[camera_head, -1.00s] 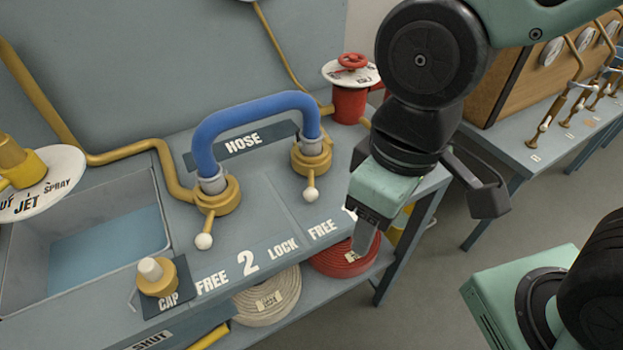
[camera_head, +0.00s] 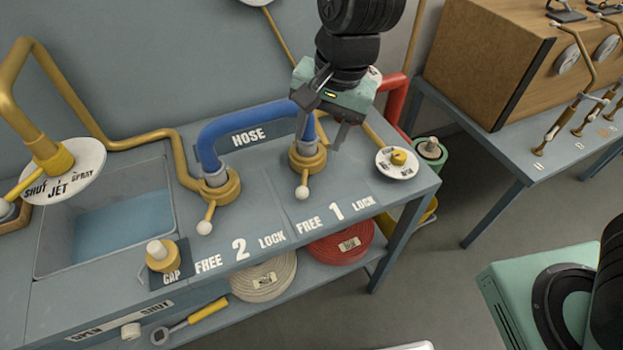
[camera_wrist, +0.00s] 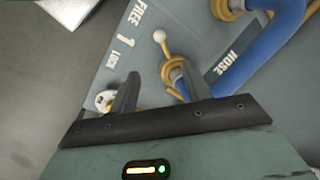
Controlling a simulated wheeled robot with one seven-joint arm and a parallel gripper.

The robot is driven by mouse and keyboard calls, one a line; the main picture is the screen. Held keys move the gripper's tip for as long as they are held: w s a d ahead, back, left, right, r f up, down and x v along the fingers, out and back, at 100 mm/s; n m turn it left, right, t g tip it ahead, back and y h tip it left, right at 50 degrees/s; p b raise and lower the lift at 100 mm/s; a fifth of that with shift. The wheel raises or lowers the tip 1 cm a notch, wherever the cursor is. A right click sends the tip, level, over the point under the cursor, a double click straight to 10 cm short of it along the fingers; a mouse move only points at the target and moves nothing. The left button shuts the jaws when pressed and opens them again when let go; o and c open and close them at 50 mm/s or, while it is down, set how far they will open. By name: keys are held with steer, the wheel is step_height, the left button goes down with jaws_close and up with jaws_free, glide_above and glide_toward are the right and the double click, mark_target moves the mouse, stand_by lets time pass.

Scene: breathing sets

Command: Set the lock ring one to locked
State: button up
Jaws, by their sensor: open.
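Lock ring one (camera_head: 308,160) is the brass ring at the right end of the blue hose (camera_head: 255,112). Its lever with a white ball (camera_head: 302,192) points to the bench front, on the FREE side of the label "FREE 1 LOCK" (camera_head: 335,212). My gripper (camera_head: 322,130) is open and empty, above and slightly right of the ring. In the wrist view, lock ring one (camera_wrist: 170,72) shows between my fingertips (camera_wrist: 160,72), partly hidden by the right finger. The ball (camera_wrist: 159,36) lies beyond the fingertips. I see no contact with the lever.
Ring two (camera_head: 220,190) with a similar lever stands left at the hose's other end. A white dial with a yellow knob (camera_head: 398,160) is right of ring one. A red pipe (camera_head: 396,100) rises behind. The bench top in front of ring one is clear.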

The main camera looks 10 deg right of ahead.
mark_target(304, 188)
steer(key=a+f, duration=0.1)
steer(key=f, duration=0.4)
steer(key=w+a+f, duration=0.1)
steer(key=f, duration=0.5)
steer(key=a+f, duration=0.1)
steer(key=f, duration=0.4)
steer(key=shift+w+f+b, duration=0.15)
steer(key=shift+f+b, duration=0.15)
steer(key=shift+f, duration=0.05)
steer(key=shift+c, duration=0.3)
jaws_close()
